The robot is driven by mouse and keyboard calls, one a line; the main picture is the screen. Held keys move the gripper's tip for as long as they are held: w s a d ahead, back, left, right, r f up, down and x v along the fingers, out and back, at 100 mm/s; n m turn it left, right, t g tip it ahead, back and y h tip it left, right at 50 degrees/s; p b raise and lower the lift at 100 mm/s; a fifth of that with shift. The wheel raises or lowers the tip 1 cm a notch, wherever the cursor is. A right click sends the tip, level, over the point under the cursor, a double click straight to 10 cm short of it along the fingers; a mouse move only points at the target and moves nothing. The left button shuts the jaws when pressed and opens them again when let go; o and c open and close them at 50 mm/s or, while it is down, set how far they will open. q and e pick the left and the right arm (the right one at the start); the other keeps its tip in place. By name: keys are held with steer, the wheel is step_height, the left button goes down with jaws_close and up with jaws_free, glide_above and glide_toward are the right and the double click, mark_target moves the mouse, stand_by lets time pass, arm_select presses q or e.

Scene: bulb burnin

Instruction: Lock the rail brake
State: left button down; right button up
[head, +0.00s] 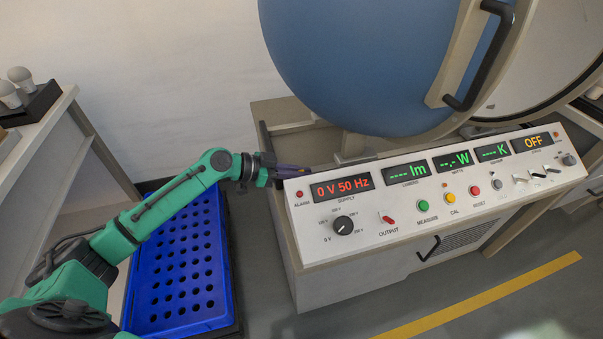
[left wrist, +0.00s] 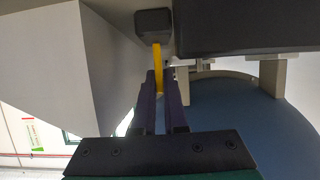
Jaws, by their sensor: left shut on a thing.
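My left gripper (head: 290,170) is at the left end of the instrument console, beside the supply display. In the left wrist view its two dark fingers (left wrist: 161,80) are closed around a thin yellow lever (left wrist: 157,54). The lever joins a black block (left wrist: 153,24), which looks like the rail brake. The lever's far end is partly hidden between the fingers. In the head view the brake is hidden behind the gripper and the console edge. My right gripper is not in view.
The console (head: 430,185) has displays, knobs and buttons close to the gripper's right. A large blue sphere half (head: 370,60) with a black handle (head: 485,50) stands behind it. A blue perforated tray (head: 180,265) is below my left arm. Bulbs (head: 20,78) sit on the left bench.

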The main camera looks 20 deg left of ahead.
arm_select(q)
steer(key=shift+w+f, duration=0.1)
steer(key=shift+f, duration=0.05)
steer(key=shift+w+a+n+g+b, duration=0.25)
steer(key=shift+w+n+g+b, duration=0.15)
steer(key=shift+n+b, duration=0.35)
steer(key=shift+w+a+f+n+g+h+b, duration=0.15)
steer(key=shift+w+a+n+g+h+b, duration=0.1)
steer(key=shift+n+g+h+b, duration=0.3)
steer(key=shift+w+a+f+n+g+h+b, duration=0.15)
steer(key=shift+w+n+g+h+b, duration=0.15)
steer(key=shift+n, duration=0.4)
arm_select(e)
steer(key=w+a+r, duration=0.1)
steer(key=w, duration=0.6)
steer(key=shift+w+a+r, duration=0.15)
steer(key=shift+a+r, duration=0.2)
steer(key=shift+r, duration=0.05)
arm_select(q)
steer(key=c, duration=1)
jaws_free()
steer(key=shift+o, duration=0.2)
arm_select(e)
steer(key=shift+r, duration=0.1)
arm_select(q)
steer(key=shift+s+a, duration=0.1)
steer(key=shift+a, duration=0.05)
